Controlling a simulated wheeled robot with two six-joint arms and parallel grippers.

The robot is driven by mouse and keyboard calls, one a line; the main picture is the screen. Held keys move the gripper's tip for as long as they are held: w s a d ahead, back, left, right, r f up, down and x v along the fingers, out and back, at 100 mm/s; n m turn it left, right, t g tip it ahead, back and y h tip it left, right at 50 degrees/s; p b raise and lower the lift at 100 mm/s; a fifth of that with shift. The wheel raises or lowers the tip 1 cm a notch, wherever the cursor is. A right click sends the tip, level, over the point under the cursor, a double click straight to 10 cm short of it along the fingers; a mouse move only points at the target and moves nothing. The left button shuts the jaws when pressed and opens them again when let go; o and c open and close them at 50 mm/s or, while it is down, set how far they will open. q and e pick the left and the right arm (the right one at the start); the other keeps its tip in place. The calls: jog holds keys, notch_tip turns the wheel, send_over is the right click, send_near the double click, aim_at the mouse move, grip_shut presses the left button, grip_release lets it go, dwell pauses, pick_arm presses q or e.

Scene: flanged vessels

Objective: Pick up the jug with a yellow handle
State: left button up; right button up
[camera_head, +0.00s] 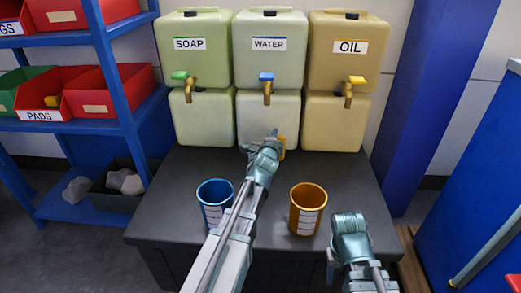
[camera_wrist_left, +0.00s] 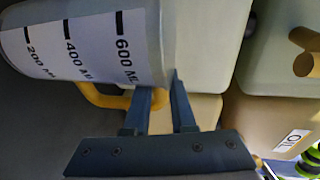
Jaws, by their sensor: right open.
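The jug (camera_wrist_left: 155,40) shows large at the upper left of the left wrist view, with a white label marked in ML and a yellow handle (camera_wrist_left: 97,96). My left gripper (camera_wrist_left: 163,85) has its two fingers apart at the handle; whether they press on it is unclear. In the head view my left gripper (camera_head: 272,136) is in front of the tanks at the back of the table. A yellow bit of the handle (camera_head: 283,149) shows beside it; most of the jug is hidden there. My right gripper (camera_head: 349,222) is open at the lower right, apart from the jug.
A blue cup (camera_head: 214,193) and an orange cup (camera_head: 307,208) stand on the dark table (camera_head: 185,165) either side of my left arm. Tanks labelled SOAP (camera_head: 190,65), WATER (camera_head: 285,65) and OIL (camera_head: 335,65) have taps overhanging it. A blue shelf (camera_head: 75,35) stands left.

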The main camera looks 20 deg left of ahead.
pick_arm(q)
grip_shut()
